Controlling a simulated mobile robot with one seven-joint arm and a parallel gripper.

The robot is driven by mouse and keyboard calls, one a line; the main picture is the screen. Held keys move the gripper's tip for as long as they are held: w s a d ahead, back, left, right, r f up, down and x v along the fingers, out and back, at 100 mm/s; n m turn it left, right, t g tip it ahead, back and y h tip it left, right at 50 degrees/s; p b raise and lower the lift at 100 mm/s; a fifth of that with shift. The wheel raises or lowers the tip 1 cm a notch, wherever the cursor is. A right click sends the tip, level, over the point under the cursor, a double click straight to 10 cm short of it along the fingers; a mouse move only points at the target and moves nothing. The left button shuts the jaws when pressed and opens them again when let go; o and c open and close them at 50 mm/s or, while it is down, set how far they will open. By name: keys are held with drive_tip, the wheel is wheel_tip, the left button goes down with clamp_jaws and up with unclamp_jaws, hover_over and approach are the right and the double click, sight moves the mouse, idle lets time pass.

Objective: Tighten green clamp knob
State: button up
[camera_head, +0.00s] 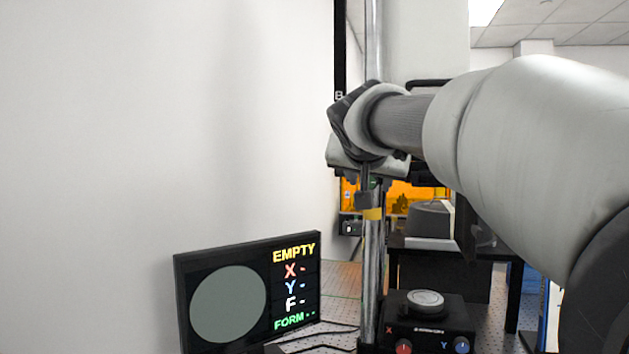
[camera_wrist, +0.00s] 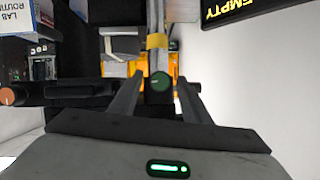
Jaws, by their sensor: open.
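The green clamp knob (camera_wrist: 160,82) shows in the wrist view as a small round dark-green face. It lies between the two fingers of my gripper (camera_wrist: 160,88), which is open, with a finger on each side of it. I see a gap on both sides, and whether either finger touches the knob I cannot tell. In the head view my gripper (camera_head: 366,190) is in front of the upright metal column (camera_head: 371,270), just above a yellow band (camera_head: 373,214). The knob is mostly hidden there by my gripper and wrist.
A monitor (camera_head: 247,293) reading EMPTY stands at the lower left. A black base unit (camera_head: 430,333) with red knob X (camera_head: 403,347) and blue knob Y (camera_head: 461,345) sits right of the column. A black stand (camera_head: 515,300) and orange panels (camera_head: 400,192) are behind. A bare wall fills the left.

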drive_tip(key=c, duration=1)
drive_tip(key=shift+c, duration=0.2)
drive_tip(key=shift+w+a+f+n+h+b, duration=0.15)
drive_tip(key=shift+n+h+b, duration=0.25)
drive_tip(key=shift+n+h, duration=1.3)
drive_tip(key=shift+s+a+n+h+b, duration=0.15)
drive_tip(key=shift+n+h+b, duration=0.55)
drive_tip(key=shift+n, duration=1.65)
drive_tip(key=shift+w+a+f+n+h+b, duration=0.1)
drive_tip(key=shift+a+n+h+b, duration=0.1)
drive_tip(key=shift+n+h, duration=1.6)
drive_tip(key=shift+n+y, duration=0.3)
drive_tip(key=shift+n, duration=0.05)
drive_tip(key=shift+r, duration=0.1)
